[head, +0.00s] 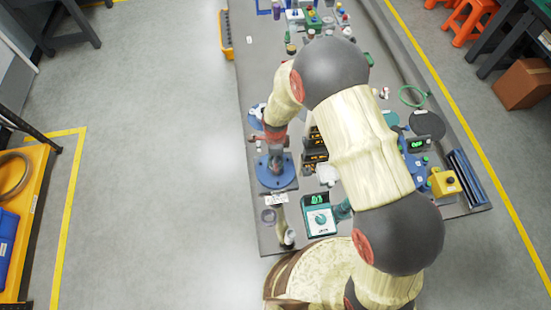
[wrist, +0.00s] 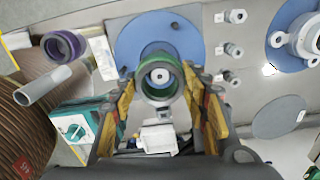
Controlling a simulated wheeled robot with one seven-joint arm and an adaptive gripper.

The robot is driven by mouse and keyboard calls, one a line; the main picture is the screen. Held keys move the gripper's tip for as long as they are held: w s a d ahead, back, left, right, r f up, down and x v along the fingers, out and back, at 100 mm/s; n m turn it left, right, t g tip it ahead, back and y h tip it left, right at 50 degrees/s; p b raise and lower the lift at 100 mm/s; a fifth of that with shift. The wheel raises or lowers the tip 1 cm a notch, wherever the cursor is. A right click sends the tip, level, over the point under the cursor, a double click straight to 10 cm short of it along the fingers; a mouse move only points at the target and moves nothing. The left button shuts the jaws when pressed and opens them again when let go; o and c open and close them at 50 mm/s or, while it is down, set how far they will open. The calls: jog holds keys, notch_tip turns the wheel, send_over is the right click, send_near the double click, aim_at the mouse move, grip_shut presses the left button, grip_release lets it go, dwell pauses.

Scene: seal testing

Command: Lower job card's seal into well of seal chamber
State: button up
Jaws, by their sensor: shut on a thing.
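My gripper (wrist: 160,92) is shut on a green ring-shaped seal (wrist: 148,97), with a finger on each side of it. Through the ring I see a pale round part with a dark centre hole (wrist: 161,75), which appears to be the seal chamber. It stands on a round blue base (wrist: 127,45). The seal looks lined up over it, but I cannot tell the height between them or whether they touch. In the head view my gripper (head: 277,153) is above the blue base (head: 268,181). A white card (head: 276,199), likely the job card, lies in front of it.
A purple ring (wrist: 63,46) and a grey tube (wrist: 43,86) are at the left in the wrist view. A teal meter (head: 320,220) stands near the front. Several small grey fittings (wrist: 234,49) lie to the right, near another blue disc (wrist: 283,58) and a dark disc (wrist: 279,116).

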jog(key=shift+f+b, duration=0.75)
jog(key=shift+f, duration=0.3)
jog(key=shift+f, duration=0.15)
jog(key=shift+f+b, duration=0.75)
jog(key=shift+f, duration=0.2)
jog(key=shift+f, duration=0.2)
jog(key=shift+f+b, duration=0.45)
jog(key=shift+f+b, duration=0.3)
jog(key=shift+f, duration=0.1)
dwell(0.4)
jog(key=o, duration=1.4)
